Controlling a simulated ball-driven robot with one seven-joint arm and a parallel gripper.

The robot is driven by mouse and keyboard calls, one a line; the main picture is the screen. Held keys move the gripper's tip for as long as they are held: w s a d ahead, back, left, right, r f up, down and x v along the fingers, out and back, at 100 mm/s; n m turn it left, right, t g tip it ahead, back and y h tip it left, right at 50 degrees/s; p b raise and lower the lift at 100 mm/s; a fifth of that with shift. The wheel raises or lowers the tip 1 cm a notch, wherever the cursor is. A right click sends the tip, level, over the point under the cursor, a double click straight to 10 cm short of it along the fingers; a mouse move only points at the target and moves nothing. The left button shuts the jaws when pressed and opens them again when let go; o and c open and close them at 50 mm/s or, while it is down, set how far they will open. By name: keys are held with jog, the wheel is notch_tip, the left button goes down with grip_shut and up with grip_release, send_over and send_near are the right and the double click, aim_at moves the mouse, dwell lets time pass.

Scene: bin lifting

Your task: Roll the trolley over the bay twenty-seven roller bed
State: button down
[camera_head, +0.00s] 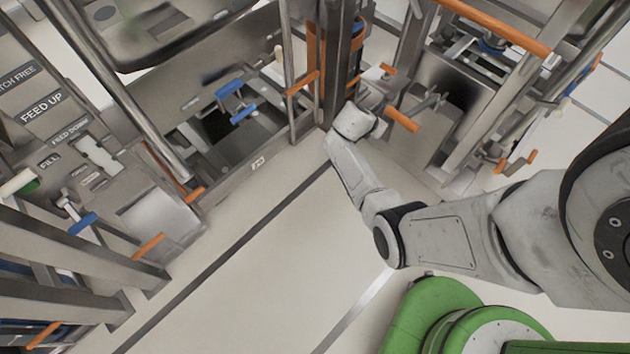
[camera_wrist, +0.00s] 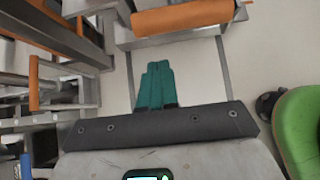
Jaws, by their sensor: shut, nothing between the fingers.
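My gripper (camera_wrist: 157,70) shows in the wrist view as teal fingers pressed together, with nothing between them. Just beyond the fingertips is a thick orange handle bar (camera_wrist: 185,17) on a steel frame; I cannot tell whether they touch. In the head view my arm reaches to the upper middle, its end among steel posts, and the fingers are hidden. A steel frame with an orange bar (camera_head: 495,25) stands at the upper right. I cannot tell for sure which structure is the trolley or the roller bed. A small floor-level plate (camera_head: 258,162) has a mark too small to read.
A panel on the left carries labels such as FEED UP (camera_head: 41,109). Blue handles (camera_head: 236,100) and orange handles (camera_head: 402,120) stick out from the steel frames. A steel post frame (camera_wrist: 60,35) stands left in the wrist view. Pale floor (camera_head: 260,265) is clear at lower middle.

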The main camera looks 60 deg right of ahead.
jog(key=s+d+b, duration=0.3)
jog(key=d+b, duration=0.1)
jog(key=d, duration=0.9)
jog(key=shift+d, duration=0.35)
